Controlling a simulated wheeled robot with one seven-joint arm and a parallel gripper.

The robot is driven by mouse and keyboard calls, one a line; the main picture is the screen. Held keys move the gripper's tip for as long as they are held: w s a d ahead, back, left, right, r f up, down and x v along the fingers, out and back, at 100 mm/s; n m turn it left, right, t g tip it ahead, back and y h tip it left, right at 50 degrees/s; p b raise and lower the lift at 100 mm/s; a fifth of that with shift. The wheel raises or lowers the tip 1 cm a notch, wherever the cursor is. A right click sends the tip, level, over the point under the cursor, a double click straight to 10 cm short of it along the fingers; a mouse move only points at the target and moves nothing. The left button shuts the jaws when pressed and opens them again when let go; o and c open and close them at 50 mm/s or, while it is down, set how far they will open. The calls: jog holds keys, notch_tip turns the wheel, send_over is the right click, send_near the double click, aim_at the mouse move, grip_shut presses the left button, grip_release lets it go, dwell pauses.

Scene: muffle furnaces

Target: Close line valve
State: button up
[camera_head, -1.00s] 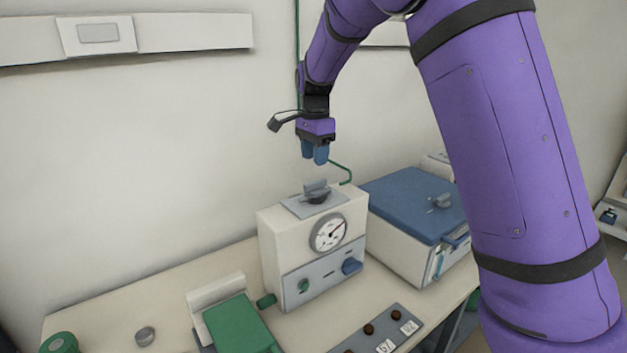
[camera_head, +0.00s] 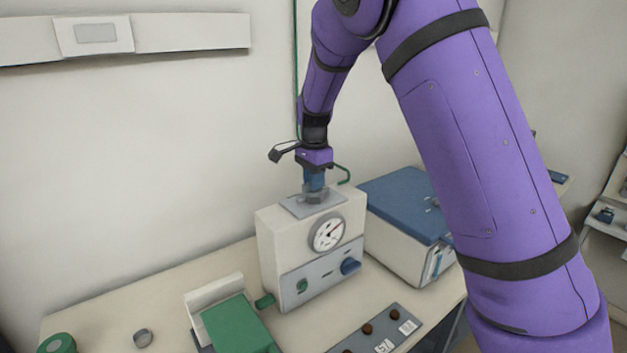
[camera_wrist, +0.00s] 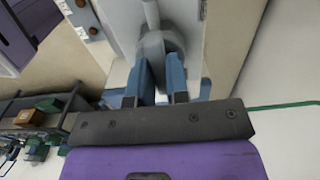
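The line valve's grey handle (camera_head: 316,198) stands on a grey plate (camera_head: 297,206) on top of a cream gauge box (camera_head: 275,245). My gripper (camera_head: 314,188) points straight down over it, its blue fingertips at the handle. In the wrist view the two blue fingers (camera_wrist: 159,68) stand apart, one on each side of the grey handle (camera_wrist: 154,45). A gap shows between the fingers, and I cannot tell whether they touch the handle. The fingers partly hide the handle in the head view.
The gauge (camera_head: 328,233), a green knob (camera_head: 302,286) and a blue knob (camera_head: 350,267) are on the box's front. A blue-lidded box (camera_head: 405,205) stands close on the right. A green-topped device (camera_head: 238,325) is front left. A thin green pipe runs behind my gripper.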

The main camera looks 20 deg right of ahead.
grip_shut()
jog(key=n, duration=0.4)
jog(key=shift+n, duration=0.4)
jog(key=n, duration=0.4)
jog(key=shift+n, duration=0.3)
jog(key=n, duration=0.4)
jog(key=shift+n, duration=2.3)
jog(key=o, duration=0.7)
grip_release()
